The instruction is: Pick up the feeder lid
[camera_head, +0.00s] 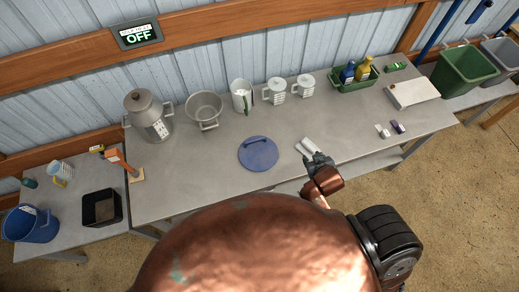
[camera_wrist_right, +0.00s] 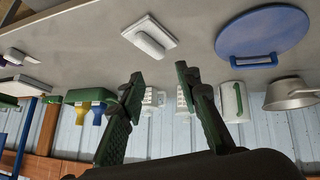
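The feeder lid, a round blue disc (camera_head: 258,153) with a bar handle, lies flat on the grey metal table, left of my right gripper (camera_head: 318,160). In the right wrist view the blue lid (camera_wrist_right: 262,30) shows at the upper right, with its handle facing down the picture. My right gripper (camera_wrist_right: 158,78) is open there, with two dark green fingers apart and nothing between them. It is apart from the lid, close to a white block. My left gripper is not in view.
The white block (camera_head: 307,147) with a raised grip lies just beyond my right gripper. Along the back stand a lidded pot (camera_head: 148,115), a colander-like pan (camera_head: 204,110), white jugs (camera_head: 242,96) and a green bottle tray (camera_head: 357,79). Table left of the lid is clear.

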